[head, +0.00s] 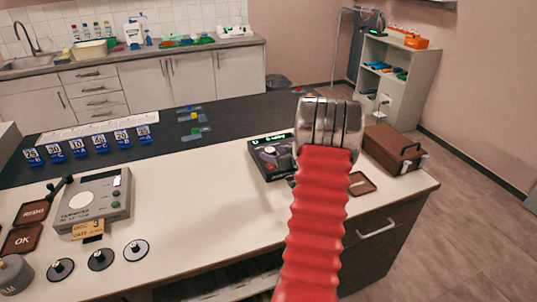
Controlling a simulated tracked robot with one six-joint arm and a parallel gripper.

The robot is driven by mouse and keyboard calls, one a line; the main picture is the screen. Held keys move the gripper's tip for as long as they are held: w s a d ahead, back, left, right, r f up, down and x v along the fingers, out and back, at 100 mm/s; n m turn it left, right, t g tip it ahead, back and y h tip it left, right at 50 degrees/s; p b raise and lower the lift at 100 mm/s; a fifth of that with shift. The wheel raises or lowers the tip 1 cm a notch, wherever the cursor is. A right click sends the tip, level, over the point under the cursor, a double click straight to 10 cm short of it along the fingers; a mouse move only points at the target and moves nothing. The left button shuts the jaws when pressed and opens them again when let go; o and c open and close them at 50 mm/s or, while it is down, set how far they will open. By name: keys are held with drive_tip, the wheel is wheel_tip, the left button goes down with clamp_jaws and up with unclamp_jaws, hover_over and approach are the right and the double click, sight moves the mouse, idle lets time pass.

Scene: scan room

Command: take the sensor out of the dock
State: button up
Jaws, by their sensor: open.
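A dark device with a green-lit display (270,153) stands on the white worktop at centre; I take it for the dock. A small grey rounded part (270,150) with a reddish piece sits on its top and may be the sensor, but it is too small to tell. My arm, a red ribbed sleeve with shiny metal rings, rises in front of the device's right side and hides part of it. My gripper's fingers do not show; they are hidden or beyond the rings.
A brown case (393,150) and a small brown tray (361,184) are on the right. Blue numbered tags (100,141) line the dark mat. The worktop's front middle is clear.

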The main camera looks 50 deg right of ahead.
sight(272, 152)
drive_tip(key=shift+x, duration=1.55)
drive_tip(key=c, duration=1.2)
drive_tip(key=shift+r, duration=0.1)
wheel_tip(272, 152, up, 10)
drive_tip(key=shift+f, duration=0.1)
